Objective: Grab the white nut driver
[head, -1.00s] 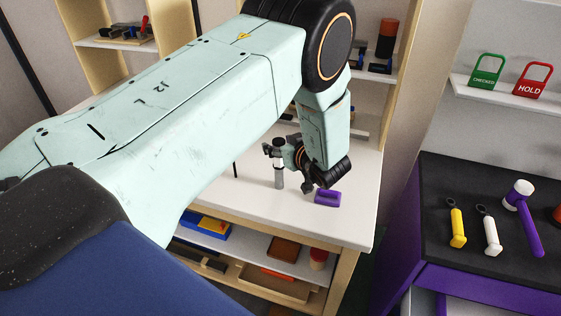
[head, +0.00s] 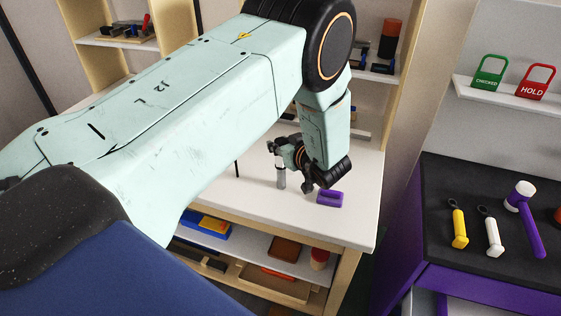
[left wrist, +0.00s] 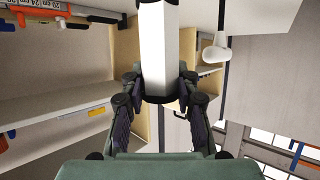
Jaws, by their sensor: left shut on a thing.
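My left gripper (head: 290,168) is low over the white tabletop, shut on a narrow upright white-grey thing (head: 281,180), which I take to be the white nut driver. In the left wrist view, a white faceted handle with a dark end (left wrist: 158,50) stands between the two fingers of the left gripper (left wrist: 158,92). The fingers hide part of it in the head view. I cannot tell whether its lower end touches the table. My right gripper is not in view.
A purple block (head: 330,199) lies on the white table (head: 350,225), close to the right of my left gripper. Yellow (head: 459,230) and white (head: 492,235) handled tools and a purple-handled mallet (head: 525,215) lie on the dark bench at right. Shelves stand behind.

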